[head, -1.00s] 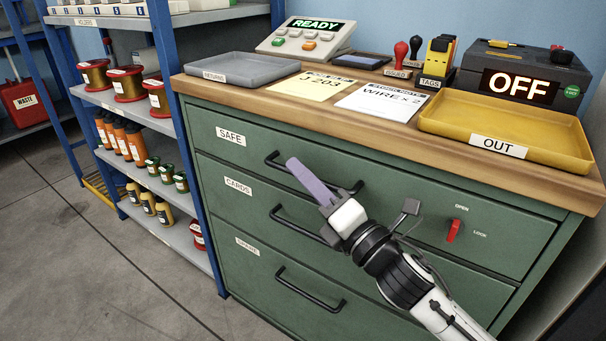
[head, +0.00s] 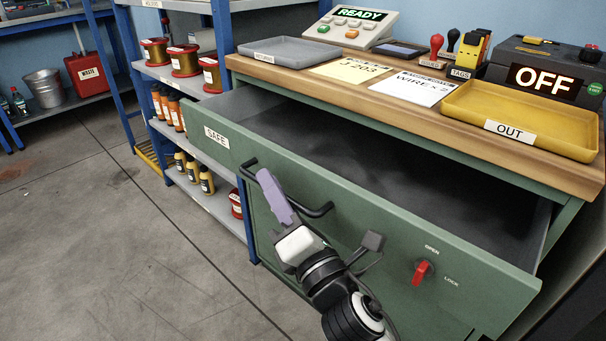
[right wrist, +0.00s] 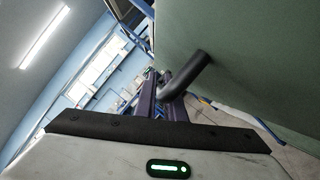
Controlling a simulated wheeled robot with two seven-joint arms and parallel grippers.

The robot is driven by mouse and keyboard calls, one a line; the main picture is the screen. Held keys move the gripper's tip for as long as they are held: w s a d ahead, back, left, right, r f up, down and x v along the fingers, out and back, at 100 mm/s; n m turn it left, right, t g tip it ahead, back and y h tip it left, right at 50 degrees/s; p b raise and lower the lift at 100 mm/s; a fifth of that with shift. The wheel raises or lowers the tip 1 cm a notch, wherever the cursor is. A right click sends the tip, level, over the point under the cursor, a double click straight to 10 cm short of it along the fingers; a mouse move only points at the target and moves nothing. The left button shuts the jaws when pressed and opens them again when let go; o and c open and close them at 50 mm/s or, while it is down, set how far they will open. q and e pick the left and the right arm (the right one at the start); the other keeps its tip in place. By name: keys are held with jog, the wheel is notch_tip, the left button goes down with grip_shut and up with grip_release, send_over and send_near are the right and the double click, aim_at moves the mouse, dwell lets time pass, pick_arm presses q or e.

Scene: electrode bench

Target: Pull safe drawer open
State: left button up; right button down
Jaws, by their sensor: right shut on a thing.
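The green safe drawer (head: 360,235), labelled SAFE, stands well out from the cabinet. Its dark inside (head: 400,170) shows and looks empty where I can see it. My right gripper (head: 268,190) is shut on the dark bar handle (head: 318,211) at the drawer's front. The handle also shows between the fingers in the right wrist view (right wrist: 186,75). A red lock knob (head: 422,273) sits on the drawer front between the OPEN and LOCK marks. My left gripper is not in view.
The wooden bench top (head: 420,110) bears a yellow OUT tray (head: 515,115), a grey tray (head: 290,52), two papers, stamps and a console reading READY (head: 355,25). A blue shelf rack (head: 225,60) stands left of the drawer. The floor at left is clear.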

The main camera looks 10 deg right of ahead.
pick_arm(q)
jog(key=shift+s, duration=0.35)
pick_arm(e)
jog(key=shift+s+a, duration=1)
jog(key=shift+a, duration=0.3)
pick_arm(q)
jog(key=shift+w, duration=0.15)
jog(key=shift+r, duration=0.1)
pick_arm(e)
jog(key=c, duration=2.1)
grip_release()
